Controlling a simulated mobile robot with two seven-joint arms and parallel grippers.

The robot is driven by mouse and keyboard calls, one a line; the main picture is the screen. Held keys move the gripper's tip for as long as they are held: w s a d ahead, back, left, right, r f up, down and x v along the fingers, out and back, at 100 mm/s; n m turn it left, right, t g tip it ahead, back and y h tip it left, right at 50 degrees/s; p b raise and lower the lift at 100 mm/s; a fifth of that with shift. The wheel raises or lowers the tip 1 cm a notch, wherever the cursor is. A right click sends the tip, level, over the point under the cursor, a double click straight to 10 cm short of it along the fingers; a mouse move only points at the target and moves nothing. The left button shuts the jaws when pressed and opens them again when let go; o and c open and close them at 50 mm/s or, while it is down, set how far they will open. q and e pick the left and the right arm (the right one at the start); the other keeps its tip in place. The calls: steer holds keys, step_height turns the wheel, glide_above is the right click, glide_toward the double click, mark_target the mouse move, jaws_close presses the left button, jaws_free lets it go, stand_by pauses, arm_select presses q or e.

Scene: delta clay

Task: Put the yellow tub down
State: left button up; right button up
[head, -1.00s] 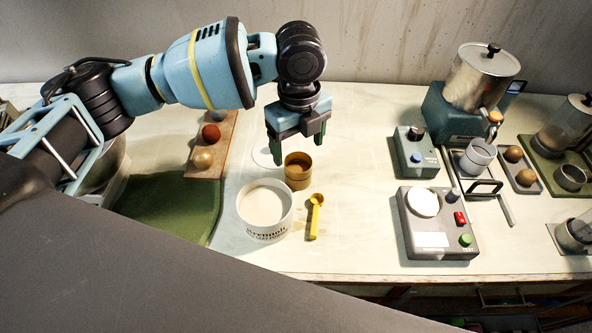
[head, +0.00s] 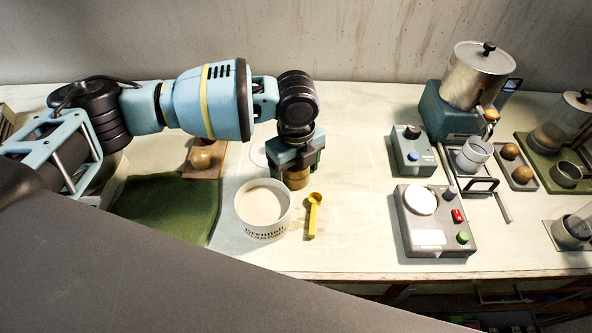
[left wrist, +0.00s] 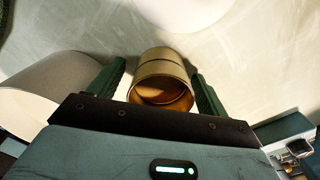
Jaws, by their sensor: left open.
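The yellow tub (head: 297,181), a small brownish-yellow round pot, stands on the pale worktop behind the white tub. My left gripper (head: 296,165) is down over it and hides its upper part in the head view. In the left wrist view the yellow tub (left wrist: 160,66) sits between the two fingers of my left gripper (left wrist: 157,78). The fingers are open, with a gap showing on each side of the tub. My right gripper is not in view.
A white tub of pale powder (head: 263,209) and a yellow scoop (head: 313,215) are close in front. A wooden board with balls (head: 203,160) and a green cloth (head: 165,207) lie left. A control box (head: 435,222) stands right. The worktop between the scoop and box is clear.

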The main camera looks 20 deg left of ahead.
arm_select(q)
steer(key=c, duration=1.2)
steer(key=shift+r, duration=0.15)
steer(key=shift+c, duration=0.2)
step_height(320, 180, up, 10)
